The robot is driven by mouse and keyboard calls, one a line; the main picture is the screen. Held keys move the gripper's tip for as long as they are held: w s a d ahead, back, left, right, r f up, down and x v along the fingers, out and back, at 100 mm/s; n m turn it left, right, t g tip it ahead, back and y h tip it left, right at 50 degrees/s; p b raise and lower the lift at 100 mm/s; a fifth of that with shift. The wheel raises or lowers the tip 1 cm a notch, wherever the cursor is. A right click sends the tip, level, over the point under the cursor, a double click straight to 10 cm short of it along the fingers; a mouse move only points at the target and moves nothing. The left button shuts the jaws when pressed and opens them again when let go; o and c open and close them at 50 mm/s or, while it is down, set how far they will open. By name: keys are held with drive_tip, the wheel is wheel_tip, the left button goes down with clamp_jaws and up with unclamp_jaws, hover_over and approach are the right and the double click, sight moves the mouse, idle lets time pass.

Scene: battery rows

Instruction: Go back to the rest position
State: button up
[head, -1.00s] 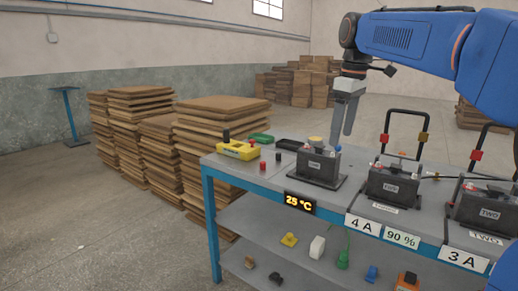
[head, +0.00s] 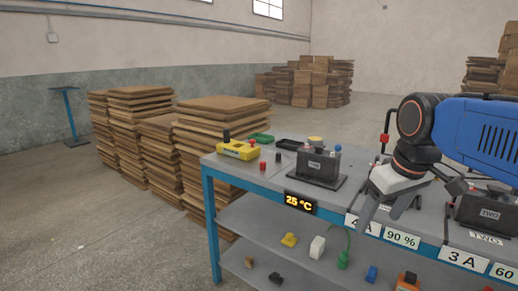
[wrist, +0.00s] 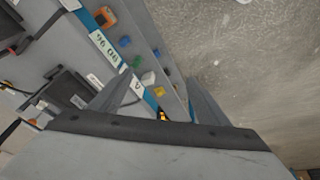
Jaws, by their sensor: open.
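My gripper (head: 383,217) is open and empty in the head view, in front of the middle of the table's front edge. It hides most of the middle battery and part of the "4 A" label. In the wrist view the two fingers (wrist: 155,98) stand wide apart with nothing between them. Below them are the table edge, the lower shelf and the floor.
A battery (head: 318,166) stands on the table (head: 248,176) at left, another battery (head: 487,212) at right. A yellow device (head: 238,150) is at the table's left end. Small parts, including a white block (head: 317,247), lie on the lower shelf. Board stacks (head: 215,150) stand left.

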drive_tip(key=s+d+f+m+t, duration=0.1)
drive_tip(key=s+f+m, duration=0.2)
drive_tip(key=s+f, duration=0.8)
wheel_tip(320, 180, down, 3)
drive_tip(key=shift+d+r+m, duration=0.1)
drive_tip(key=shift+d+m, duration=0.2)
drive_tip(key=shift+m, duration=0.1)
